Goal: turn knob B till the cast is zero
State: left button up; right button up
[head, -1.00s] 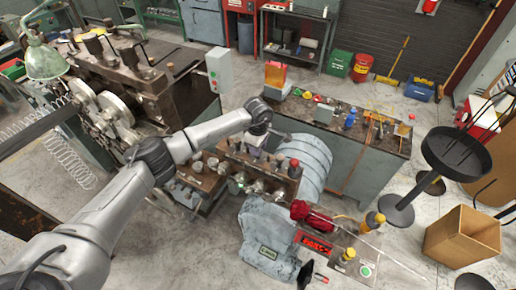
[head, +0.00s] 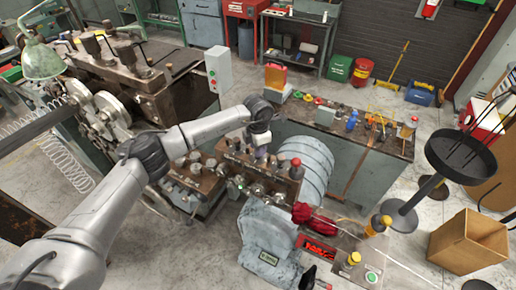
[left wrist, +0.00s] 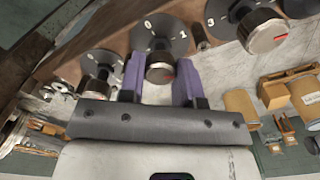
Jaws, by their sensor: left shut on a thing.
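In the left wrist view, the two purple fingers of my left gripper (left wrist: 158,80) are shut on the middle knob (left wrist: 160,68), a dark knob with a metal face and a red mark. Its black dial plate (left wrist: 163,27) shows the figures 0 and 1. A similar knob stands on each side: one at the left (left wrist: 98,65) and one at the right (left wrist: 262,32). No letter on them is legible. In the head view, my left gripper (head: 261,153) is at the row of knobs on the brown block (head: 235,160). A red lit display (head: 317,250) is too small to read.
A grey-blue rounded housing (head: 300,165) stands right of the knob block. A red-capped item (head: 296,163) stands close to my gripper. A panel with a green button (head: 371,277) and yellow knobs is nearer the front. A cardboard box (head: 470,245) stands on the floor at right.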

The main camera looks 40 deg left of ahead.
pick_arm(q)
jog(key=n, duration=0.3)
jog(key=shift+n, duration=1.2)
jog(key=o, duration=0.9)
jog(key=shift+r+b, duration=1.85)
jog(key=shift+r, duration=5.1)
